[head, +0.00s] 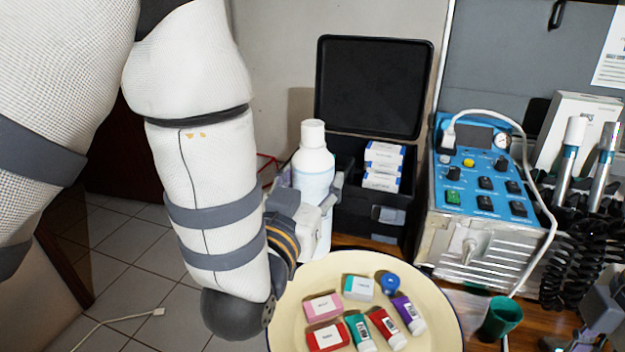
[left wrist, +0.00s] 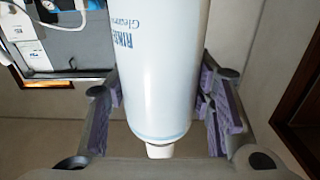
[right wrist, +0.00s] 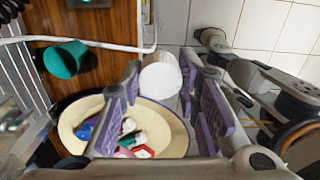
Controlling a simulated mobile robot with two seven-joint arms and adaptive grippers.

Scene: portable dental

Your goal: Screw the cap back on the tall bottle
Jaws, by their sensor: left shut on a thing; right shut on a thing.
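The tall bottle (head: 314,172) is white with a blue label and stands upright behind the tray in the head view. Its narrow white top points up. My left gripper (head: 322,198) is shut around the bottle's body. In the left wrist view the bottle (left wrist: 162,75) sits between the purple finger pads, with its narrow end at the bottom of the picture. In the right wrist view my right gripper (right wrist: 160,92) is shut on a small white round piece (right wrist: 160,76), which looks like the cap. It is apart from the bottle, which I cannot make out in that view.
A cream round tray (head: 443,322) holds several small boxes and tubes. Behind stands an open black case (head: 373,85) with white boxes. A blue dental unit (head: 482,185) with a hose and a green cup (head: 502,317) are on the right. Tiled floor lies left.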

